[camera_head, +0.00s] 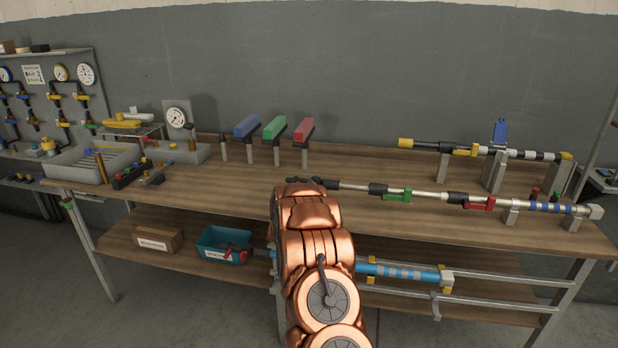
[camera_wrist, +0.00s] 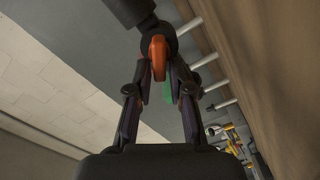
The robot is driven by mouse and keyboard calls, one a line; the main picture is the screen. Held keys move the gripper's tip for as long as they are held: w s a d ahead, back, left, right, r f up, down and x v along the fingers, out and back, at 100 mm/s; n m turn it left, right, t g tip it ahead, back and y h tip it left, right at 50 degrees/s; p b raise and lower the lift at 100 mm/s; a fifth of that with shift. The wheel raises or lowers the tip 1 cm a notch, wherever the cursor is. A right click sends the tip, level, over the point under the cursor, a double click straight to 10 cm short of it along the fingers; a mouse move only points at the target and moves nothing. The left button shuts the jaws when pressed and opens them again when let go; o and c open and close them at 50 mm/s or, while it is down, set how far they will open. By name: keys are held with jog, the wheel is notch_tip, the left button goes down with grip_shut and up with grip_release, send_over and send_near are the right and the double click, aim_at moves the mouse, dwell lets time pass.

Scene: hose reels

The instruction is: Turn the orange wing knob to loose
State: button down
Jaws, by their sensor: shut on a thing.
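In the wrist view the orange wing knob (camera_wrist: 157,60) sits between the fingertips of my gripper (camera_wrist: 158,78), at the end of a dark cylindrical body (camera_wrist: 130,12). The gripper is shut on the knob's wing. In the head view my copper arm hides the knob and most of the gripper. There a long pole (camera_head: 430,194) with black collars and green and red clamps runs right from where the gripper is, above the bench top. I cannot read any marking for loose or tight.
Blue, green and red blocks (camera_head: 274,128) stand on posts behind the arm. A second pole (camera_head: 522,154) rests on supports at the back right. A grey tray (camera_head: 75,172) and gauge are at left. The lower shelf holds a teal bin (camera_head: 212,252) and a blue tube (camera_head: 395,272).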

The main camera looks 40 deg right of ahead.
jog(key=n+p, duration=0.2)
jog(key=n, duration=0.1)
jog(key=n+p, duration=0.1)
jog(key=n, duration=0.1)
jog(key=shift+a+f+p, duration=0.1)
jog(key=shift+f+p, duration=0.25)
jog(key=shift+p, duration=0.05)
jog(key=shift+f+n+p, duration=0.2)
jog(key=shift+n+p, duration=0.1)
jog(key=shift+n, duration=0.75)
jog(key=shift+f+n+p, duration=0.15)
jog(key=shift+n+p, duration=0.1)
jog(key=shift+n, duration=0.8)
jog(key=c, duration=1.2)
grip_release()
jog(key=v, duration=1.2)
